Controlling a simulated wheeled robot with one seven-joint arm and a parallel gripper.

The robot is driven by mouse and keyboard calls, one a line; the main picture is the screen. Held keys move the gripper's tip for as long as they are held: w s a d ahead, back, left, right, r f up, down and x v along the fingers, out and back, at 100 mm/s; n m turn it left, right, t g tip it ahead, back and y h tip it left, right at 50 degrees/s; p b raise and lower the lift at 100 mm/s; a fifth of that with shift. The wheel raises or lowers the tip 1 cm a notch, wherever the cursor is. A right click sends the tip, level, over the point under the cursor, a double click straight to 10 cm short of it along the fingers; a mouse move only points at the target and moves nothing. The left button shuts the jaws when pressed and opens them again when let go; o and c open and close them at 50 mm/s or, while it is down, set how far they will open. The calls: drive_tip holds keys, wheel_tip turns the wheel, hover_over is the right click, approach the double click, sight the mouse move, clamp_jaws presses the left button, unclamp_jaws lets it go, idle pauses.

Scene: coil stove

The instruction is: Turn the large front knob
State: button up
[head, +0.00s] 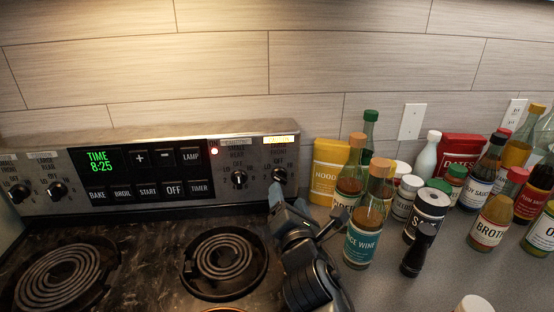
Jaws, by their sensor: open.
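The stove's control panel (130,205) carries dark round knobs at its left and right ends. The rightmost knob (279,175) sits under a brightly lit label whose small print seems to end in "FRONT". Its pointer is hard to make out. My gripper (283,198) is open just in front of and below this knob, its fingers toward the panel. The gripper's tip partly covers the knob's lower edge. I cannot tell whether they touch.
Another knob (239,179) is close on the left, under a "REAR" label. A small rear coil (228,254) lies below. Bottles, including a rice wine bottle (364,243), crowd the counter just right of my arm.

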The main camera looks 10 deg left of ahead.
sight(282, 179)
drive_tip(key=shift+n, duration=0.3)
drive_tip(key=shift+x, duration=3.95)
drive_tip(key=c, duration=1.1)
